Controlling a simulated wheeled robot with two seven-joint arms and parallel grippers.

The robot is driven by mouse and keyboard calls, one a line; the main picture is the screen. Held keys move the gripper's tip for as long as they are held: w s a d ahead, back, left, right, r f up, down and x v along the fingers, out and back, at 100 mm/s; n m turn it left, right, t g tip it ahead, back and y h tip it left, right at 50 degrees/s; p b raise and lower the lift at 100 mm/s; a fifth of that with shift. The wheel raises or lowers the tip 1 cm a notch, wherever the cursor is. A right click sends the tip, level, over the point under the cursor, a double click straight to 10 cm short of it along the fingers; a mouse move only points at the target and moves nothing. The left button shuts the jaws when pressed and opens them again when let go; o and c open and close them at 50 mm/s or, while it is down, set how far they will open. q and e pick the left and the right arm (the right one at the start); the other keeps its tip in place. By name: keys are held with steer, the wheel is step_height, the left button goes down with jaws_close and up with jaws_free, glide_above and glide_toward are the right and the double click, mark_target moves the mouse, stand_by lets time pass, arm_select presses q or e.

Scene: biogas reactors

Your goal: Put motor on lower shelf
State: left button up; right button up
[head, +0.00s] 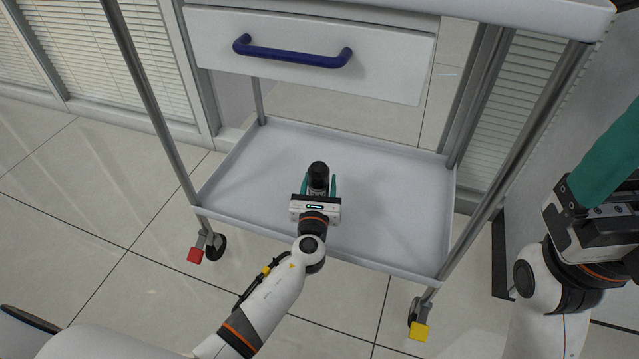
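The motor, a small black cylinder with a rounded top (318,172), is over the middle of the trolley's white lower shelf (395,190). My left gripper (319,185) reaches in from the front, with its teal fingers on both sides of the motor and close against it. The motor's lower part is hidden by the gripper, so I cannot tell whether it touches the shelf. My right gripper (608,150) is at the right edge, outside the trolley. Its teal fingers overlap and are partly cut off, so its opening cannot be judged.
A white drawer with a blue handle (292,53) hangs above the shelf. Grey trolley posts (158,105) and a raised shelf rim bound the space. The shelf around the motor is bare. Wheels with a red (194,255) and a yellow brake pedal (419,332) stand on the tiled floor.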

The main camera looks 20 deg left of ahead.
arm_select(q)
steer(key=shift+o, duration=1.1)
